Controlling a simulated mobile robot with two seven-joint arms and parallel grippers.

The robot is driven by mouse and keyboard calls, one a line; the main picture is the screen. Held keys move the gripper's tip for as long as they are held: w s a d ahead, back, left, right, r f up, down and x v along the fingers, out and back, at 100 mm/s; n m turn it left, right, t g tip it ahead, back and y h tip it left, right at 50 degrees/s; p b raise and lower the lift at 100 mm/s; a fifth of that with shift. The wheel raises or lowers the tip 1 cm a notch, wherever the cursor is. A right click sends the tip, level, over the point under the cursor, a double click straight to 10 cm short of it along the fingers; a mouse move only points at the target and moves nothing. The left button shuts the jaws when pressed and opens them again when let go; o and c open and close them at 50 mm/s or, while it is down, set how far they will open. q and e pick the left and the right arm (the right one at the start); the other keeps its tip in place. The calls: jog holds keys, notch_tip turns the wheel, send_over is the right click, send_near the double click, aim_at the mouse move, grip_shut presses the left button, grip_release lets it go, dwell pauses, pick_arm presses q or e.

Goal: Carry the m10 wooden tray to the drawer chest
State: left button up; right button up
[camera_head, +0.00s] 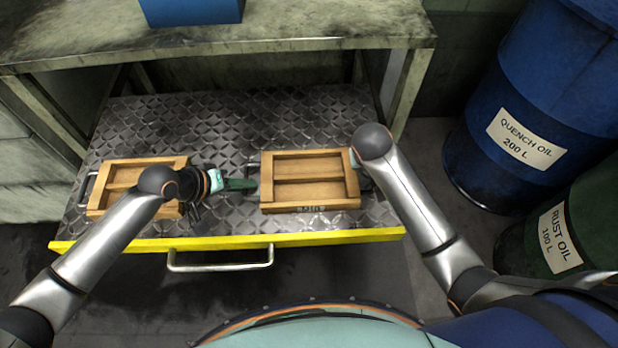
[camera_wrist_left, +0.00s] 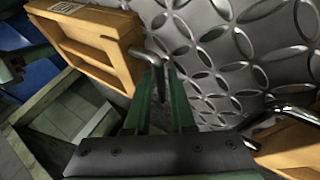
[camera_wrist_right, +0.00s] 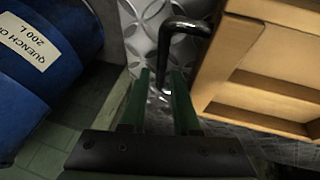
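A wooden tray (camera_head: 307,166) with a cross divider lies on a diamond-plate surface (camera_head: 230,125); its front label is too small to read surely. My left gripper (camera_head: 252,184) is at this tray's left side. In the left wrist view its green fingers (camera_wrist_left: 160,75) are apart, with the tray's metal handle (camera_wrist_left: 148,55) between their tips. My right gripper (camera_wrist_right: 160,75) is at the tray's right side, mostly hidden by my arm in the head view. Its fingers are apart, with the end of a dark bent handle (camera_wrist_right: 188,28) close to their tips. I cannot identify the drawer chest.
A second wooden tray (camera_head: 120,172) lies at left, partly behind my left arm. The plate has a yellow front edge (camera_head: 330,237) and a pull handle (camera_head: 220,266). A bench (camera_head: 300,25) with a blue box (camera_head: 190,10) is behind. Blue (camera_head: 545,90) and green (camera_head: 590,220) drums stand right.

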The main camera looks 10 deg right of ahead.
pick_arm(q)
jog(key=shift+c, duration=0.4)
pick_arm(e)
jog(key=shift+c, duration=0.4)
pick_arm(q)
grip_shut()
pick_arm(e)
jog(key=c, duration=0.3)
grip_shut()
jog(key=shift+d, duration=0.1)
